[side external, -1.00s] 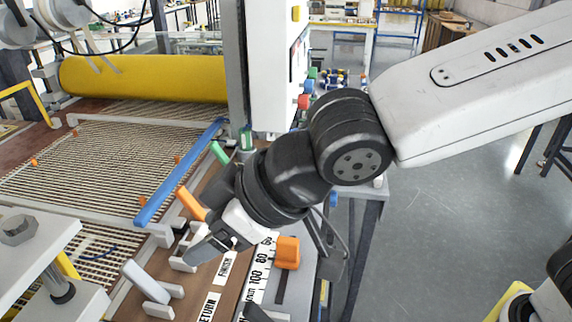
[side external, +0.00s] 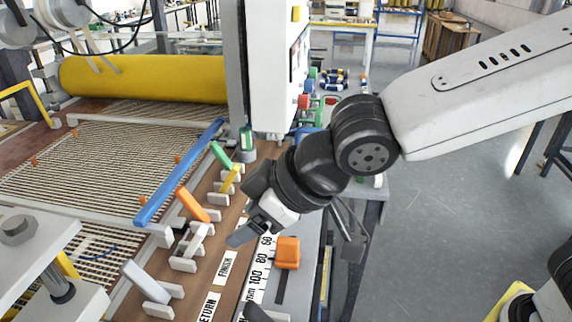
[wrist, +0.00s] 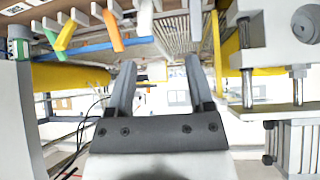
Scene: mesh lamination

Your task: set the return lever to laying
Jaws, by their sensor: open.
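A RETURN label (side external: 209,307) lies on the brown lever board (side external: 205,278). The nearest lever to it in the side view is a pale grey one (side external: 147,283), tilted in its white bracket; I cannot tell for certain that this is the return lever. A FINISH label (side external: 226,267) is further back, near a white bracket (side external: 190,245). Orange (side external: 191,204), yellow (side external: 230,179) and green (side external: 221,154) levers stand behind. My gripper (side external: 240,236) is open and empty, right of the levers; its two fingers are apart in the wrist view (wrist: 160,62).
An orange slider block (side external: 287,252) sits beside a numbered scale (side external: 258,279), close right of my gripper. A blue bar (side external: 180,172) edges the mesh bed (side external: 95,160) at left. A white control column (side external: 277,65) rises behind. A press block (side external: 30,245) stands front left.

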